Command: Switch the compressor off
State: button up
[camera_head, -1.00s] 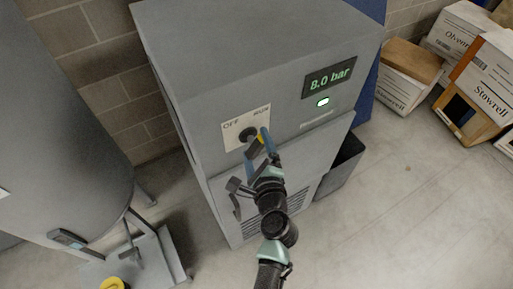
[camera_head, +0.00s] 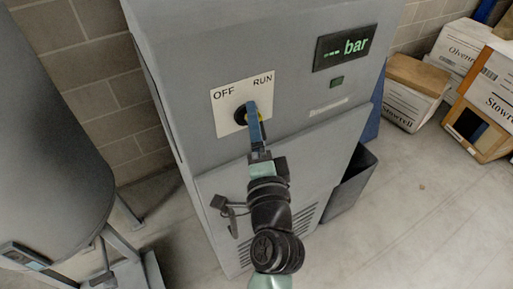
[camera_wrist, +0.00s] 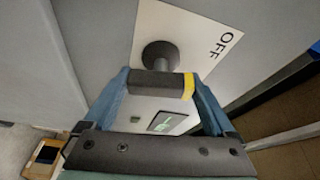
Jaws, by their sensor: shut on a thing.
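The compressor (camera_head: 290,80) is a grey cabinet. Its display (camera_head: 345,47) shows dashes and "bar", and the lamp (camera_head: 336,82) below it is dark green, unlit. A pale plate (camera_head: 222,112) reads OFF at left and RUN at right. On it is a black rotary switch (camera_head: 240,115), partly hidden by my gripper (camera_head: 255,122) in the head view. In the wrist view, the switch handle (camera_wrist: 156,83), a black bar with a yellow end, lies between the blue fingers of my gripper (camera_wrist: 162,86), which is shut on it. Part of the OFF lettering (camera_wrist: 222,45) shows beside it.
A grey tank (camera_head: 45,150) on legs stands at the left. A dark bin (camera_head: 348,185) is beside the compressor at right.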

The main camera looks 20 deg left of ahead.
jog(key=n+b, duration=0.1)
jog(key=b, duration=0.2)
jog(key=n+y+b, duration=0.1)
jog(key=n+b, duration=0.1)
jog(key=b, duration=0.1)
jog(key=f+n+b, duration=0.1)
jog(key=b, duration=0.2)
jog(key=shift+n+t+y, duration=0.3)
jog(key=shift+t+y, duration=0.1)
jog(key=n+b, duration=0.1)
jog(key=b, duration=0.1)
jog(key=shift+r+b, duration=0.2)
jog(key=shift+b, duration=0.15)
jog(key=shift+n, duration=0.3)
jog(key=shift+r+y+b, duration=0.2)
jog(key=shift+y+b, duration=0.15)
jog(key=shift+y, duration=0.05)
jog(key=o, duration=1.1)
jog(key=shift+c, duration=0.2)
jog(key=shift+d, duration=0.1)
